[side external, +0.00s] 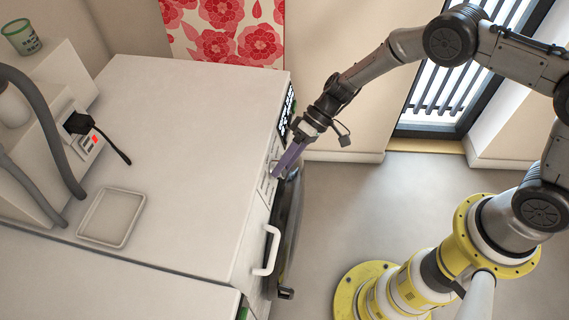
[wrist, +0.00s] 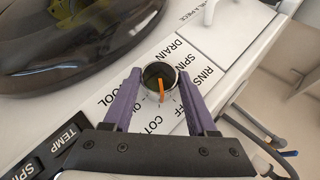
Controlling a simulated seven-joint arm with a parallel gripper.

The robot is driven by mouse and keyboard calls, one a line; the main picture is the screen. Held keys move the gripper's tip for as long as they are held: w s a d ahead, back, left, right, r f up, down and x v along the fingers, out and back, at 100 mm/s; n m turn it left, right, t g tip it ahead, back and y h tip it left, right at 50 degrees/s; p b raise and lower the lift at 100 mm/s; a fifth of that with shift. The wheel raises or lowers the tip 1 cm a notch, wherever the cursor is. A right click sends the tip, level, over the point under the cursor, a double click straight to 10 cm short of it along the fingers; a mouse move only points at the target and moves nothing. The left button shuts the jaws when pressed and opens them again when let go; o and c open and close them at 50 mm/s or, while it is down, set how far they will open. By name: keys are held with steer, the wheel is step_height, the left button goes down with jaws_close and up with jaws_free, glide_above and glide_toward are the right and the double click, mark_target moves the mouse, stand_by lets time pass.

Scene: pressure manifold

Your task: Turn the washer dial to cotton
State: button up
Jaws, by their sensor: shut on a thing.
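The washer dial (wrist: 154,72) is a round knob with a silver rim and dark face on the white control panel. Its orange pointer aims down in the wrist view, toward the side where the partly hidden cotton label (wrist: 158,127) and the off label lie; I cannot tell exactly which mark it meets. My gripper (wrist: 160,80) has its purple fingers on either side of the dial, shut on it. In the side view my gripper (side external: 288,161) is at the washer's front face. Its fingers hide most of the dial there.
The washer (side external: 195,110) has a wide white top. Its dark round door (wrist: 70,40) lies beside the panel. Below the panel in the side view are a white handle (side external: 268,250) and a dark door edge. A shallow tray (side external: 110,217) sits on the counter. Floor right of the washer is open.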

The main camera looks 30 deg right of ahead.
steer(key=shift+d+m+y, duration=0.15)
steer(key=shift+m+y, duration=0.35)
steer(key=shift+g, duration=0.3)
steer(key=o, duration=1.4)
steer(key=shift+c, duration=0.2)
steer(key=v, duration=1.3)
steer(key=shift+d, duration=0.4)
